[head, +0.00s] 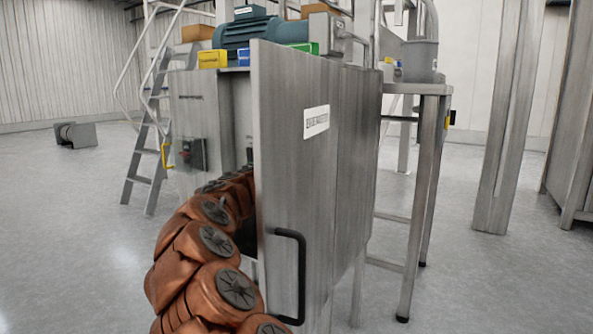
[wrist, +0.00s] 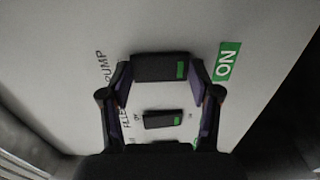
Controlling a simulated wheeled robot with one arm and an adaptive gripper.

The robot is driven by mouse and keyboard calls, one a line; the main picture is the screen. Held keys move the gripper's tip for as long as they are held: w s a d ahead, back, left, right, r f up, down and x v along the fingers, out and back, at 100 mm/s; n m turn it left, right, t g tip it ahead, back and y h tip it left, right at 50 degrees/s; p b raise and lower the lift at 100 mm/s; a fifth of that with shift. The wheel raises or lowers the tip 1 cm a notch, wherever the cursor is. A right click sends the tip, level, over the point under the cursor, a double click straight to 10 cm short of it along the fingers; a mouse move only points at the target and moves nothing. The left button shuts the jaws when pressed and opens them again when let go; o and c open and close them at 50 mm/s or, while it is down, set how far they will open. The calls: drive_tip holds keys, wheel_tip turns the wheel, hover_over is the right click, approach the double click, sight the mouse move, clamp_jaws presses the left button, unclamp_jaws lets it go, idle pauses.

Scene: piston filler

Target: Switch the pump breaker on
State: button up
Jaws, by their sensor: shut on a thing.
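In the wrist view the pump breaker (wrist: 155,67) is a dark block with a green mark at its right end, beside the printed word PUMP. My gripper (wrist: 161,78) has one finger at each end of this block, shut on it. A green ON label (wrist: 228,63) lies to the right. Which way the breaker's lever is set I cannot tell. In the head view my arm reaches into the grey cabinet (head: 205,110) behind its open door (head: 292,165); the gripper and breakers are hidden there.
A second, smaller-looking breaker (wrist: 162,119) sits below, by the partly covered word FILLER. The door has a black handle (head: 291,275) close to my arm. Boxes and a motor (head: 250,32) sit on the cabinet top. A steel table (head: 415,89) stands right; floor is open left.

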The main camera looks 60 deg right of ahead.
drive_tip(key=o, duration=1.2)
drive_tip(key=shift+c, duration=0.2)
drive_tip(key=shift+a, duration=0.1)
drive_tip(key=a, duration=1.2)
drive_tip(key=shift+s, duration=0.25)
drive_tip(key=shift+d, duration=0.15)
